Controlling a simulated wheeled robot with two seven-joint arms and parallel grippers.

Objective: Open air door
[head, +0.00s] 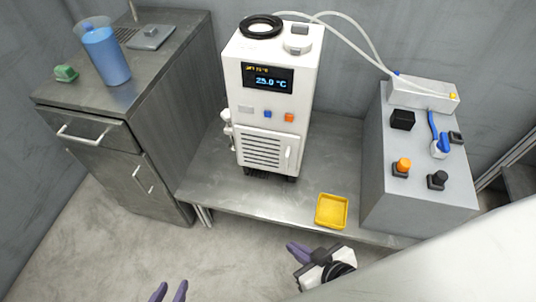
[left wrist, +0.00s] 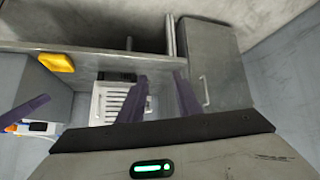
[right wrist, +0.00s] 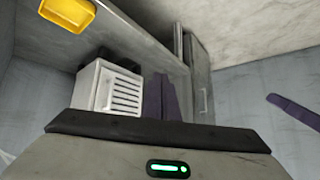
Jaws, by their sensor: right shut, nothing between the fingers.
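The white chiller unit (head: 275,95) stands upright on the metal bench. Its air door (head: 263,150) is a slatted grille low on the front, with a white vertical handle (head: 288,158) at its right side. The door looks shut, flush with the front. The grille also shows in the left wrist view (left wrist: 118,101) and the right wrist view (right wrist: 126,92). My left gripper (head: 169,291) is open and empty, in front of the bench at lower left. My right gripper (head: 292,247) is shut and empty, below the bench's front edge. Both are apart from the unit.
A yellow tray (head: 331,211) sits near the bench's front edge. A grey control box (head: 420,165) with knobs stands at right, a metal cabinet (head: 130,120) with a blue beaker (head: 105,55) at left. White tubes run behind the unit. Bench space before the door is clear.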

